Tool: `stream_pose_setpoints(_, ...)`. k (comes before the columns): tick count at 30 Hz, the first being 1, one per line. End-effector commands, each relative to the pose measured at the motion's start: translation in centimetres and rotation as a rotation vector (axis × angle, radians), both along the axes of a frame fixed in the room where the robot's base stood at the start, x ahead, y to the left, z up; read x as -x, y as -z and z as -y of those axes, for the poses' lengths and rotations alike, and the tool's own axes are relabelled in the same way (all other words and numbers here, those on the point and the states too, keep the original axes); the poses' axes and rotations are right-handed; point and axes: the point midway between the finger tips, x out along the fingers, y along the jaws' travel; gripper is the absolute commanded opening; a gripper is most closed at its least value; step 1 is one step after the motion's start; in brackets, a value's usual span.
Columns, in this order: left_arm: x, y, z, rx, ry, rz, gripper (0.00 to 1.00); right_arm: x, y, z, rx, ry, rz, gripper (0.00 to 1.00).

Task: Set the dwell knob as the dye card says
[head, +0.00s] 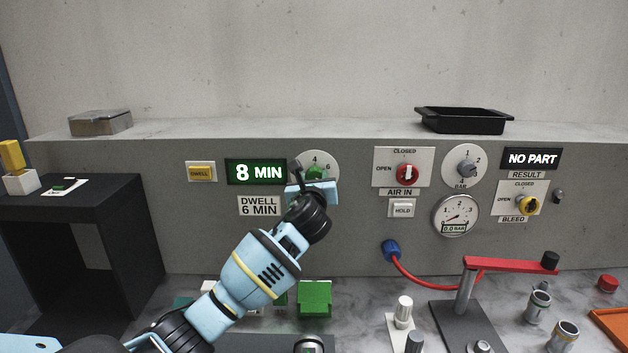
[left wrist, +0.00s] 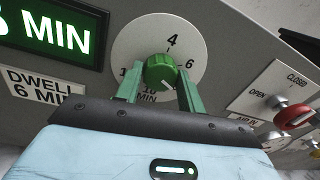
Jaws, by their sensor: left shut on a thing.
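The green dwell knob (head: 315,172) sits on a round white dial (head: 304,162) in the grey panel. It shows larger in the left wrist view (left wrist: 158,70), with 4 above it and 6 to its right; a white mark on it points down and right. My left gripper (head: 313,182) is shut on the knob, with one green finger on each side (left wrist: 160,88). The fingers hide part of the dial's lower numbers. The lit display (head: 257,172) reads 8 MIN. The card below it (head: 259,206) reads DWELL 6 MIN. My right gripper is out of view.
A red-armed fixture (head: 510,264) stands on the bench.

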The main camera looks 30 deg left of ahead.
Motion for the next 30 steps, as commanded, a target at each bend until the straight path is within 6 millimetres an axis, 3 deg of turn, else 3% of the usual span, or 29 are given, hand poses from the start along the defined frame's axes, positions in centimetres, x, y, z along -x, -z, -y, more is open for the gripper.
stream_pose_setpoints(30,-0.03,0.22,0.07,0.714,-0.001,0.436,0.16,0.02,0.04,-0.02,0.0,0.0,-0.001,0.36)
